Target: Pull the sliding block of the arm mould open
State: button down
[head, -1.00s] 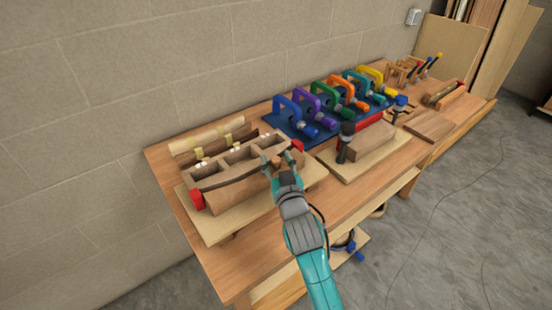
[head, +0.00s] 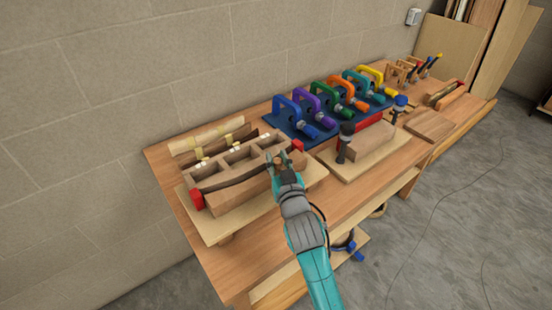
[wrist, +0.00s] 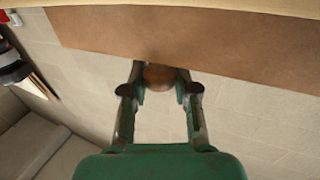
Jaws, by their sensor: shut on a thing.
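The arm mould is a wooden form with several square compartments (head: 236,157) and a long block (head: 240,194) along its front. A dark curved strip (head: 225,184) runs between the compartments and the front block, with a red piece (head: 197,200) at its left end and another (head: 297,146) at its right. My gripper (head: 278,160) is at the right part of the front block. In the wrist view my gripper (wrist: 159,90) is shut on a round brown knob (wrist: 159,75) below a brown wooden face (wrist: 185,40). Its fingers hide part of the block.
The mould sits on a pale board (head: 204,231) on the workbench (head: 236,269). Coloured clamps (head: 325,105) stand on a blue mat behind. To the right is another wooden form (head: 370,140) with black-handled and blue-handled clamps.

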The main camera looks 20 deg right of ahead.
jog(key=s, duration=0.2)
jog(key=shift+s+d, duration=0.35)
jog(key=shift+d, duration=0.05)
jog(key=c, duration=0.9)
grip_release()
jog(key=shift+o, duration=0.2)
jog(key=s+a, duration=0.1)
jog(key=s, duration=1.1)
jog(key=shift+a, duration=0.3)
jog(key=shift+w, duration=0.1)
